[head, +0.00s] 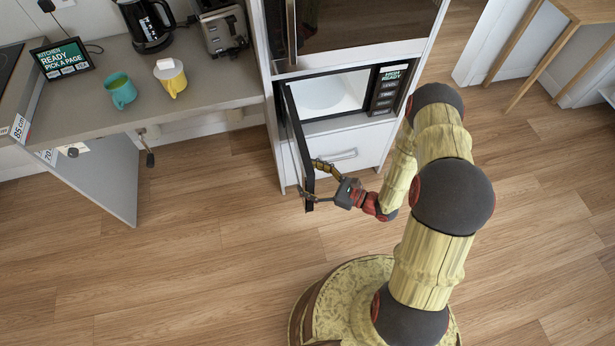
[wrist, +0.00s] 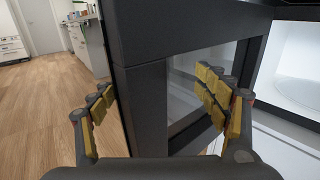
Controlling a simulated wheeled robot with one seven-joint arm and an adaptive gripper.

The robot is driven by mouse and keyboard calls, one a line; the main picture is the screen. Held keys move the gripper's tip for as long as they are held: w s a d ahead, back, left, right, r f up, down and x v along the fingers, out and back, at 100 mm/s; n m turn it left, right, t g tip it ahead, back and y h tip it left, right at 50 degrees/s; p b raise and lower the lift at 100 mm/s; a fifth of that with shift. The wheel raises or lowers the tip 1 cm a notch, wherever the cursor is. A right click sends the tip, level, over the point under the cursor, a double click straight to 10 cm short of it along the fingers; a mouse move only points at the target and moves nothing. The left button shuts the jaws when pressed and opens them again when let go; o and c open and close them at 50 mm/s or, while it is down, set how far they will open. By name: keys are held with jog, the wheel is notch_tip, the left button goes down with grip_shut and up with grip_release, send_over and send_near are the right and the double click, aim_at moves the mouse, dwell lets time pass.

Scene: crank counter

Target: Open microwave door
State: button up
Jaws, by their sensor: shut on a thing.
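The microwave (head: 335,95) is built into a tall white cabinet. Its door (head: 300,140) stands wide open, swung out toward the robot on its left side, and its light interior shows. The door also fills the middle of the wrist view (wrist: 150,50), with a dark frame and a glass pane. My gripper (head: 313,180) is at the door's free edge, with one finger on each side. It is shut on the door. In the wrist view my gripper's two yellow-padded fingers (wrist: 160,95) lie on both sides of the door. The door's handle cannot be made out.
A white drawer (head: 345,152) with a bar handle lies below the microwave. The counter (head: 190,95) at left holds a teal mug (head: 121,92), a yellow mug (head: 172,80), a coffee maker (head: 147,25) and a toaster (head: 224,35). Wooden floor (head: 220,220) is clear in front.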

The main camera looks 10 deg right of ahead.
jog(key=shift+c, duration=0.9)
jog(key=shift+d, duration=0.2)
jog(key=shift+s+d, duration=0.15)
jog(key=shift+d, duration=0.1)
jog(key=shift+c, duration=0.4)
jog(key=v, duration=1.1)
jog(key=shift+s, duration=0.25)
jog(key=shift+c, duration=0.8)
